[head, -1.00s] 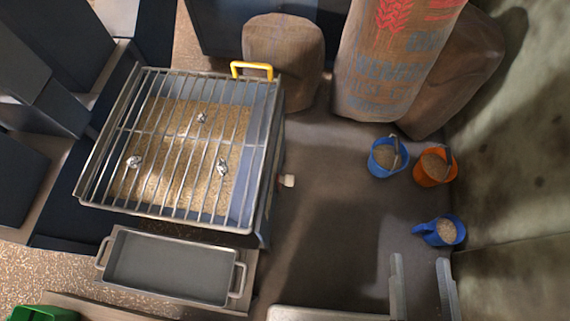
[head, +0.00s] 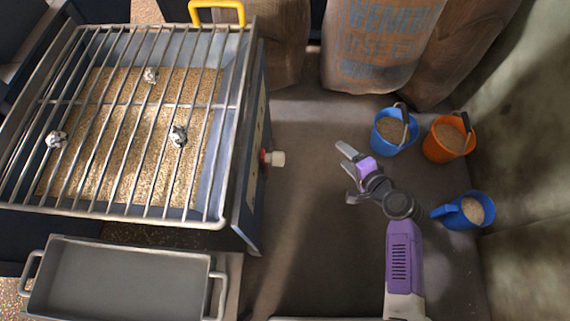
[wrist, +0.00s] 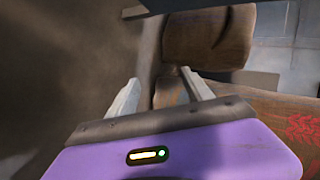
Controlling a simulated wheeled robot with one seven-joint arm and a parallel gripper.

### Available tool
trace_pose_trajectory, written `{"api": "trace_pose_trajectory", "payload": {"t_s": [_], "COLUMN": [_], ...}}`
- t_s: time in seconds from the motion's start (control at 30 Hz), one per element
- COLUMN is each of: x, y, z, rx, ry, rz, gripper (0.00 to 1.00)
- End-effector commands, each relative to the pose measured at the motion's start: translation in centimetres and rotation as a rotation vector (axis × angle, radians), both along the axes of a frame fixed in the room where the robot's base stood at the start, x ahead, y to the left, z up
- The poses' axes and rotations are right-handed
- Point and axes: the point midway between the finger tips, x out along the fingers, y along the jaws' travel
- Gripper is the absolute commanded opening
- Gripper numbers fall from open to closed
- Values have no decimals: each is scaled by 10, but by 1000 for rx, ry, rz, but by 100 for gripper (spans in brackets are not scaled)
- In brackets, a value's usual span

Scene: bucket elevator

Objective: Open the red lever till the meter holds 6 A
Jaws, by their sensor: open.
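A small knob with a pale end and a bit of red behind it (head: 274,158) sticks out from the right side of the grated hopper (head: 240,190); it may be the red lever, seen nearly end-on. A narrow pale strip (head: 258,138) shows on that same side, seen too edge-on to read; I cannot make out a meter. My purple gripper (head: 350,173) is open and empty, to the right of the knob and apart from it, fingers pointing left. In the wrist view my gripper (wrist: 160,82) has its two fingers spread with nothing between them; no lever is recognisable there.
Sacks (head: 375,50) stand at the back. A grey tray (head: 120,285) lies before the hopper. Dark floor between hopper and gripper is clear.

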Motion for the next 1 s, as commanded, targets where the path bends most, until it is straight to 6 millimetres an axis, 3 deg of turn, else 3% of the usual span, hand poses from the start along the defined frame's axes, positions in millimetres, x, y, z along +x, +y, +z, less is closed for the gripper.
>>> {"api": "trace_pose_trajectory", "payload": {"t_s": [0.03, 0.1, 0.23, 0.37, 0.5, 0.7, 1.0], "x": [18, 32, 46, 26, -19, -43, -40], "y": [11, 30, 70, 103, 121, 126, 165], "z": [-20, -29, -24, 6, 24, 39, 35], "rx": [103, 260, 585, 882, 1090, 1158, 1156], "ry": [48, 133, 325, 547, 754, 874, 880], "rz": [19, 59, 167, 301, 409, 475, 471], "gripper": [59, 59, 59, 59, 59, 59, 59]}}
